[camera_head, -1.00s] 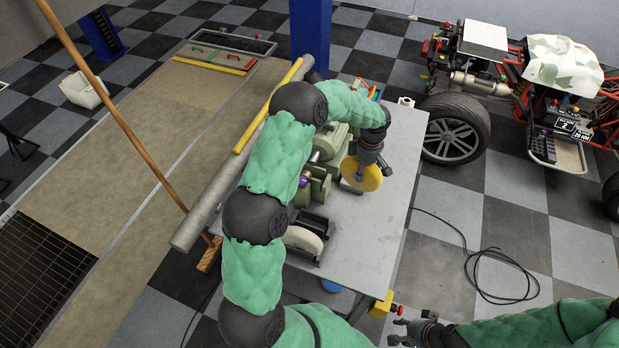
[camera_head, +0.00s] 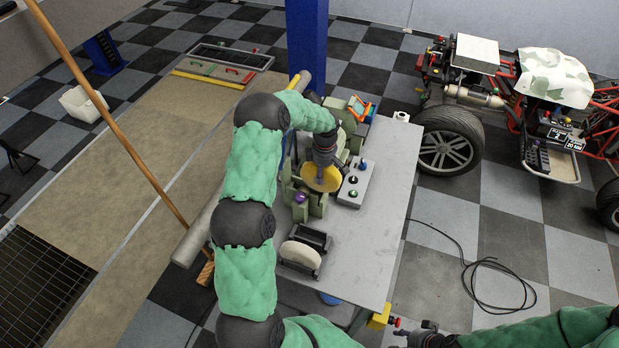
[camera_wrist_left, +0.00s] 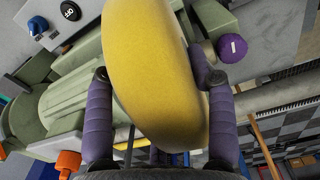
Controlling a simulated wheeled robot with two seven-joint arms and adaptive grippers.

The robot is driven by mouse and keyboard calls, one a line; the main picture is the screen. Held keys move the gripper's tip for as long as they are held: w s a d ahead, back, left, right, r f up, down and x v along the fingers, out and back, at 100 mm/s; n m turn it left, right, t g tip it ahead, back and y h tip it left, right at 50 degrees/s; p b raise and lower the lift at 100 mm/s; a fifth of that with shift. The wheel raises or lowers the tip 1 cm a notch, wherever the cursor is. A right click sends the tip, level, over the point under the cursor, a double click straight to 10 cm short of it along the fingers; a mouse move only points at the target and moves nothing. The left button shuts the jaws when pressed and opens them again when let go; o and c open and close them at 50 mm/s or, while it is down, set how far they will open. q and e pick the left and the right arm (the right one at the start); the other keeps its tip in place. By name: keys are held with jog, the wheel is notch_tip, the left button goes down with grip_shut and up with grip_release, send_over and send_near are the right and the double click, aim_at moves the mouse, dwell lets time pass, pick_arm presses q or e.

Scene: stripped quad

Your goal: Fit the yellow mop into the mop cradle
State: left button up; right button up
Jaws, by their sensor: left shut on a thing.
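The yellow mop (camera_head: 320,178) is a thick round disc, held over the bench beside the green machine. My left gripper (camera_head: 324,164) is shut on it. In the left wrist view the mop (camera_wrist_left: 155,70) fills the middle between the purple fingers (camera_wrist_left: 160,110), one on each side. A black holder (camera_head: 315,237), which looks like the mop cradle, stands near the front of the bench. A pale disc (camera_head: 300,256) sits in it; the rest of its inside is hard to see. My right gripper (camera_head: 408,334) is low at the bottom edge, away from the bench, its fingers too small to read.
The green machine (camera_head: 307,203) stands on the grey bench (camera_head: 365,245), with a control box (camera_head: 356,184) to its right. A blue post (camera_head: 307,45) rises behind. A long grey tube and my left arm cover the bench's left edge. The bench's right front is clear.

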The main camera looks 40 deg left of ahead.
aim_at(309, 180)
pick_arm(q)
jog(key=a, duration=0.2)
jog(key=s+a, duration=0.1)
jog(key=a, duration=0.1)
jog(key=shift+s+r+p, duration=0.1)
jog(key=shift+s+p, duration=0.05)
jog(key=shift+p, duration=0.2)
jog(key=shift+s+a+f, duration=0.1)
jog(key=shift+a+f, duration=0.1)
jog(key=shift+f, duration=0.3)
jog(key=shift+s+a+f, duration=0.1)
jog(key=shift+a+f, duration=0.05)
jog(key=shift+f, duration=0.35)
jog(key=shift+w+f+p, duration=0.15)
jog(key=shift+f+p, duration=0.2)
jog(key=shift+f, duration=0.35)
notch_tip(309, 180, down, 3)
jog(key=shift+r+p, duration=0.1)
jog(key=shift+p, duration=0.3)
jog(key=shift+a+f, duration=0.2)
jog(key=shift+f, duration=0.25)
jog(key=shift+f, duration=0.15)
